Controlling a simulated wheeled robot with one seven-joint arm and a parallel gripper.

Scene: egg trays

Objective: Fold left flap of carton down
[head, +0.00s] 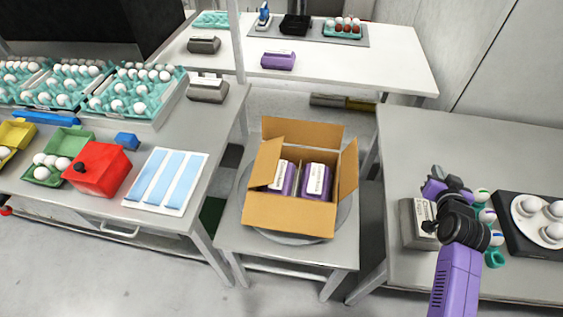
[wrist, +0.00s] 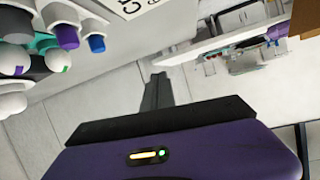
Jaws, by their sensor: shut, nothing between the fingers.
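The open brown cardboard carton stands on the small middle table in the head view. Its left flap (head: 265,163) stands up, tilted slightly outward. The back flap (head: 303,131) and right flap (head: 348,170) are also raised. Two purple egg boxes (head: 317,181) with white labels sit inside. My gripper is over the right table in the head view, well to the right of the carton and apart from it. In the wrist view my gripper (wrist: 157,80) shows its dark fingers together, empty, over the floor. A brown edge (wrist: 305,18) shows at the top right there.
A grey labelled box (head: 412,222) and a black tray of white eggs (head: 510,210) are near my gripper. The left table holds teal egg trays (head: 160,108), a red box (head: 100,168) and a blue-striped sheet (head: 165,180). Floor gaps separate the tables.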

